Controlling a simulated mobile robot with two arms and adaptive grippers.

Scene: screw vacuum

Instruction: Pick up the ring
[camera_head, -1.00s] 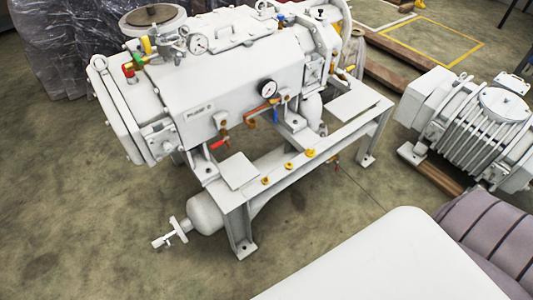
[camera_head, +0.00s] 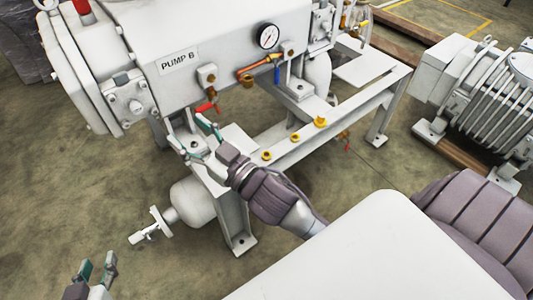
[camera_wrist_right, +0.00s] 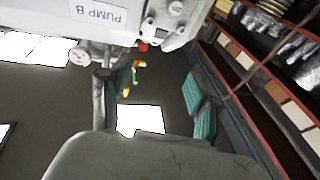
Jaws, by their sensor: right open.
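Several small brass-yellow pieces lie in a row on the white frame beam below the pump. Two look like rings: the nearest ring (camera_head: 267,156) and the middle ring (camera_head: 295,137). The far piece (camera_head: 320,122) looks taller. I cannot tell which ring is meant. My right gripper (camera_head: 190,137) is open and empty, left of the rings, near the frame's front corner and the red-handled valve. My left gripper (camera_head: 97,268) is open and empty at the lower left.
The pump body (camera_head: 215,45) with its gauge (camera_head: 268,37) and red-handled valve (camera_head: 207,106) stands above the frame. A handled pipe end (camera_head: 148,234) sticks out low at the left. A ribbed motor (camera_head: 490,95) stands right.

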